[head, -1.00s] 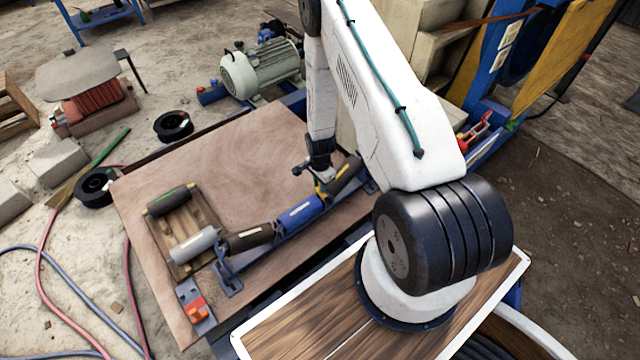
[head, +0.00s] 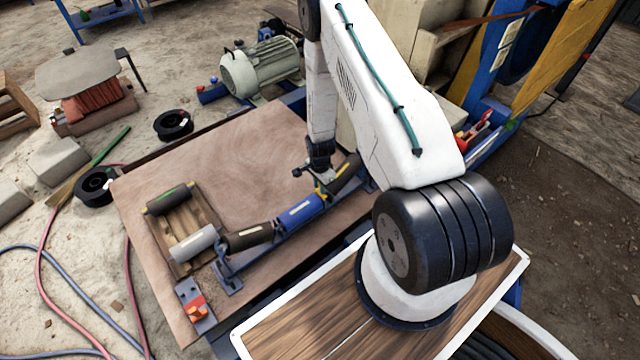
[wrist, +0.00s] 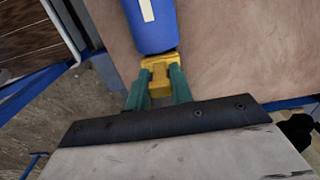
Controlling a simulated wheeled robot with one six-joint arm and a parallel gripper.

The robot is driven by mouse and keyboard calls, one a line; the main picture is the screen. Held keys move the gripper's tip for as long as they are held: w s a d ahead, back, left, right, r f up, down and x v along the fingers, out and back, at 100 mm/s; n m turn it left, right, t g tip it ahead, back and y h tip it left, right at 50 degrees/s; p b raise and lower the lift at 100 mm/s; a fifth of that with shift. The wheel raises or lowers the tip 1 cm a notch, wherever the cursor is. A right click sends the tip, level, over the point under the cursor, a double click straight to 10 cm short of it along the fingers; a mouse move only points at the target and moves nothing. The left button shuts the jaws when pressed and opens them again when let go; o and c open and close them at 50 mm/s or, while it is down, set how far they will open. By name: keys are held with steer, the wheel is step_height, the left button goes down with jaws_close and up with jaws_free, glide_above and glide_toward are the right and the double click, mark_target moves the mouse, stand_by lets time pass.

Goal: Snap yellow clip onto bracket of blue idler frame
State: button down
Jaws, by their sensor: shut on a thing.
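The yellow clip (wrist: 159,72) sits between the two green fingers of my gripper (wrist: 157,85) in the wrist view, and the fingers are shut on it. The clip is close to the end of the blue roller (wrist: 150,22); I cannot tell whether it touches. In the head view my gripper (head: 325,184) is low over the right part of the idler frame (head: 262,255), between the blue roller (head: 303,209) and the dark roller at the right end (head: 347,172). The bracket under the clip is hidden, so I cannot tell whether the clip is seated.
A wooden pallet (head: 206,227) with a grey roller (head: 193,243) and a dark green-striped roller (head: 170,198) lies left on the brown table (head: 240,160). A grey plate with an orange-red part (head: 196,312) is at the near left corner. The table's back middle is clear.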

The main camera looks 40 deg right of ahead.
steer(key=shift+f, duration=0.35)
steer(key=c, duration=1.1)
jaws_free()
steer(key=shift+c, duration=0.2)
steer(key=shift+r, duration=0.1)
step_height(320, 180, up, 8)
steer(key=shift+f, duration=0.2)
